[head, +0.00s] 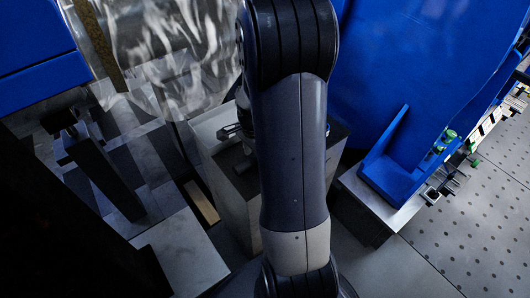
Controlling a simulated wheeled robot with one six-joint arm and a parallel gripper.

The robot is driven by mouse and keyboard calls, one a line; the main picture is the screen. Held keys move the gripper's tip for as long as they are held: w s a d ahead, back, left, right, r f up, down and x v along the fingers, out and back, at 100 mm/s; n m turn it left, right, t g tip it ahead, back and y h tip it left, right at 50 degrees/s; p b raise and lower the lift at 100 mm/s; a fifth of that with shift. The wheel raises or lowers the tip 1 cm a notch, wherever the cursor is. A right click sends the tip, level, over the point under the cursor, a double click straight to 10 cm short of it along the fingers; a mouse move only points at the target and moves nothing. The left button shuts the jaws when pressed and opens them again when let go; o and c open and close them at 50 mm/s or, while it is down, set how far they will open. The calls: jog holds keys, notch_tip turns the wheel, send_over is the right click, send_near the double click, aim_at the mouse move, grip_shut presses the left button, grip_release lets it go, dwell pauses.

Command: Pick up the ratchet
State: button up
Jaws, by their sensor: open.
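My arm runs down the middle of the head view and hides much of the work area. Part of what looks like my gripper (231,132) shows at the arm's left edge, above a grey box-like stand; it is open, and the rest is hidden behind the arm. A small dark shape (245,163) shows on the dark top of the stand, just below the gripper. I cannot tell if it is the ratchet or if the gripper touches it. No ratchet can be made out clearly elsewhere.
The grey stand (229,203) rises left of my arm. A blue panel (420,70) with a bracket fills the upper right. A perforated grey surface (465,225) with small parts lies at right. Clear sheeting (170,50) hangs at upper left, near a dark post (108,178).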

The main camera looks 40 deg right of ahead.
jog(key=shift+f, duration=0.1)
grip_shut()
dwell(0.5)
